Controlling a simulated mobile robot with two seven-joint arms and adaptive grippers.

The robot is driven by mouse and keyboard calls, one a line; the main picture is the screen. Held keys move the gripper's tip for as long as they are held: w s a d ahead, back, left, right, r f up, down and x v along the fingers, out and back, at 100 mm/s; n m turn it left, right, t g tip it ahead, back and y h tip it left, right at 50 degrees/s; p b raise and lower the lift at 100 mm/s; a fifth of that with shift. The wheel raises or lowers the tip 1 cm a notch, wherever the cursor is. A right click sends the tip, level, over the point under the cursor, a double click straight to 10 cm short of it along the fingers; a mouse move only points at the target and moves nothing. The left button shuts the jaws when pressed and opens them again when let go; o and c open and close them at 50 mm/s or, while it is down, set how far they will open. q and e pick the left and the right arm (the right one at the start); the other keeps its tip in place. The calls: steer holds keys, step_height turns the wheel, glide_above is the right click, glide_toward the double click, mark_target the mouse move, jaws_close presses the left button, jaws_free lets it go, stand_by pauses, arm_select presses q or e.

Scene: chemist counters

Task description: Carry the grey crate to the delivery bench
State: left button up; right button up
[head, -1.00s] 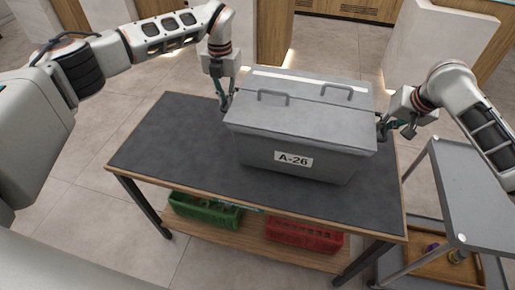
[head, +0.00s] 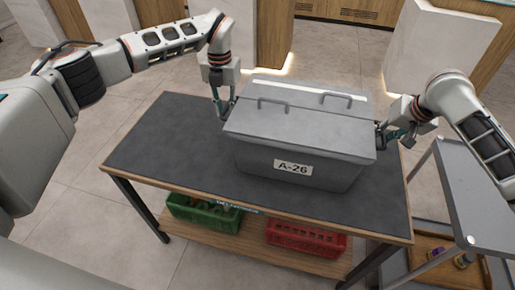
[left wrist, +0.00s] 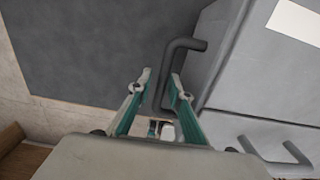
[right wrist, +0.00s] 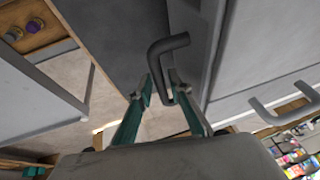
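The grey crate (head: 305,138), a lidded box with an A-26 label (head: 292,167), is upright at the right part of a dark-topped bench (head: 165,145). I cannot tell whether its underside touches the top. My left gripper (head: 223,110) is at its left side handle. In the left wrist view the fingers (left wrist: 161,85) are on both sides of that handle (left wrist: 182,44). My right gripper (head: 384,136) is at the right side handle. In the right wrist view its fingers (right wrist: 162,84) close around that handle (right wrist: 168,44). Both handles are partly hidden by the fingers.
A green basket (head: 205,214) and a red basket (head: 305,238) sit on the bench's lower shelf. A grey cart (head: 465,190) stands close at the right, with a wooden tray (head: 430,270) low down. The bench's left half is clear. Pale blocks stand behind.

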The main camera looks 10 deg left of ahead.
arm_select(q)
steer(key=shift+r, duration=0.15)
arm_select(e)
steer(key=shift+s+r, duration=0.1)
steer(key=shift+r, duration=0.1)
arm_select(q)
steer(key=shift+d, duration=0.1)
arm_select(e)
steer(key=shift+a+f, duration=0.1)
arm_select(q)
steer(key=shift+r, duration=0.2)
arm_select(e)
steer(key=shift+s+r, duration=0.1)
steer(key=shift+r, duration=0.45)
arm_select(q)
step_height(320, 180, up, 12)
steer(key=shift+f, duration=0.2)
arm_select(e)
steer(key=v, duration=1.1)
